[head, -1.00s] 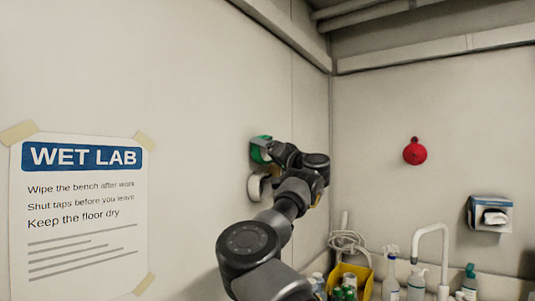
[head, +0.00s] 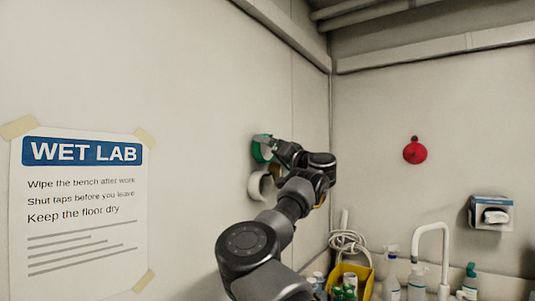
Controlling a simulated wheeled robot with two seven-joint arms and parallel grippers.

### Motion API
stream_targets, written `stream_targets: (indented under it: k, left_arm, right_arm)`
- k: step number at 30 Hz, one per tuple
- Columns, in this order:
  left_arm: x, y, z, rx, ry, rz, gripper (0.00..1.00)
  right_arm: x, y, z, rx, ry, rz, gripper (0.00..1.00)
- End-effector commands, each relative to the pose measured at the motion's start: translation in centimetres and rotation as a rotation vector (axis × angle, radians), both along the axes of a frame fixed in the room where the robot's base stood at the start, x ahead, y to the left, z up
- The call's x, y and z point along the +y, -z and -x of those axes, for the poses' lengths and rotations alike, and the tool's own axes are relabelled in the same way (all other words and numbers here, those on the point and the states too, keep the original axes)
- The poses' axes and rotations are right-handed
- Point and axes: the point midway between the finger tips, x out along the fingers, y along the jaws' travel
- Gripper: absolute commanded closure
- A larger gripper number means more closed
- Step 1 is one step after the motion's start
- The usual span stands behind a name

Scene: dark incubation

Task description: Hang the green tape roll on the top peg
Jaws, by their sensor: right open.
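The green tape roll (head: 258,150) is at the left wall, at the top of a short column of rolls. It looks to be at the upper peg, but the peg itself is hidden. A white roll (head: 259,186) hangs just below it. My right gripper (head: 274,146) is open at the right side of the green roll. From this view I cannot tell whether its fingers touch the roll. My right wrist hides part of what lies behind it. My left gripper is not in view.
A yellow bin (head: 350,274) with bottles, a coiled hose (head: 347,242), spray bottles (head: 391,272) and a white tap (head: 434,232) stand low at the right. A red object (head: 415,151) and a glove box (head: 491,213) are on the far wall. A poster (head: 80,215) is at left.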

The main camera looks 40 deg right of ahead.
Motion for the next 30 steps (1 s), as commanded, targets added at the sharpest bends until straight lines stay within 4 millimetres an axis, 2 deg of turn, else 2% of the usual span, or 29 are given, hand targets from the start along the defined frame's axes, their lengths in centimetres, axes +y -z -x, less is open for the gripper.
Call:
stream_targets:
  k: [1,3,9,13,18,30]
  left_arm:
    - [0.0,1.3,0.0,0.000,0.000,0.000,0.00]
    - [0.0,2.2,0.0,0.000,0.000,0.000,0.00]
    - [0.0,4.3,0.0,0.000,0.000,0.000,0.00]
    - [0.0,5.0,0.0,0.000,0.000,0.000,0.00]
    - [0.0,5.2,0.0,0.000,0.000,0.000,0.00]
    - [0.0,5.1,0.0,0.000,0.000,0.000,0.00]
  right_arm:
    - [-0.1,1.0,1.0,-0.001,0.003,0.000,0.00]
    - [-0.3,1.4,2.4,-0.002,0.004,0.000,0.00]
    - [-0.7,2.3,6.0,-0.002,0.003,0.000,0.00]
    - [-0.9,2.6,7.6,-0.002,0.002,-0.001,0.00]
    - [-1.0,2.7,8.6,-0.001,0.001,0.001,0.00]
    - [-1.3,2.5,8.9,-0.001,0.011,0.003,0.00]
